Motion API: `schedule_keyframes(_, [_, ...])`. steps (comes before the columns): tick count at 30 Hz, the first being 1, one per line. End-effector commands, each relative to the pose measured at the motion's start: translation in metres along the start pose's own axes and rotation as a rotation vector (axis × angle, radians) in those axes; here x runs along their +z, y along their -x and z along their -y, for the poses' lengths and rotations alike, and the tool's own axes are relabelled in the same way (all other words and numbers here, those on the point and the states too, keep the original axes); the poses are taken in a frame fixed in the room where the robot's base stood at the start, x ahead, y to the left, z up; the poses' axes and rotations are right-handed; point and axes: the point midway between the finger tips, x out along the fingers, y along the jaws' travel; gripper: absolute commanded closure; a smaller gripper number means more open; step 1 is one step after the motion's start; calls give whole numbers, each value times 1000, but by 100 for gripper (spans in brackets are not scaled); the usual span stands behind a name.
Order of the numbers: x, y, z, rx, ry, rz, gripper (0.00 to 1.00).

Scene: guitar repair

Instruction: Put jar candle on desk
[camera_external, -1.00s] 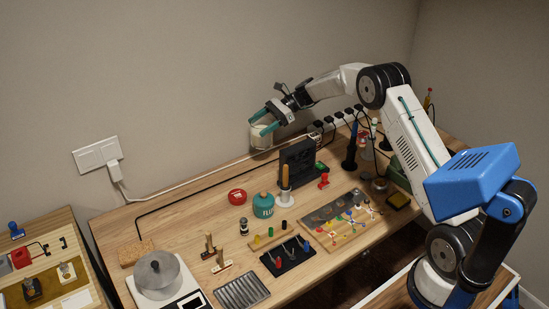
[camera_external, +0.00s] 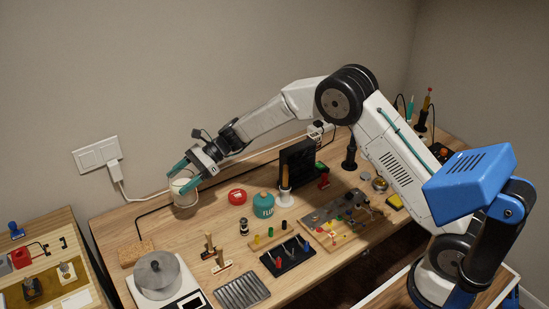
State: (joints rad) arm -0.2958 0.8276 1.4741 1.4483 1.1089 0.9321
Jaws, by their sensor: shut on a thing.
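The jar candle (camera_external: 184,193) is a pale, whitish cylinder at the back left of the wooden desk (camera_external: 200,231). My gripper (camera_external: 184,178) is shut on it, with its teal fingers on either side of the jar. The jar looks roughly upright. It is at or just above the desk's back area; I cannot tell whether its base touches the wood. My fingers hide part of the jar.
Bare wood lies between.

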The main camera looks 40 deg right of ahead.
Motion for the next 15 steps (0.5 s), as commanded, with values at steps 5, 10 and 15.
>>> schedule_keyframes(5, [-21, -8, 3, -11, 0, -5, 84])
schedule_keyframes(10, [-49, -20, 3, -11, 0, -4, 84])
schedule_keyframes(15, [-64, -26, 4, -11, 2, -4, 84])
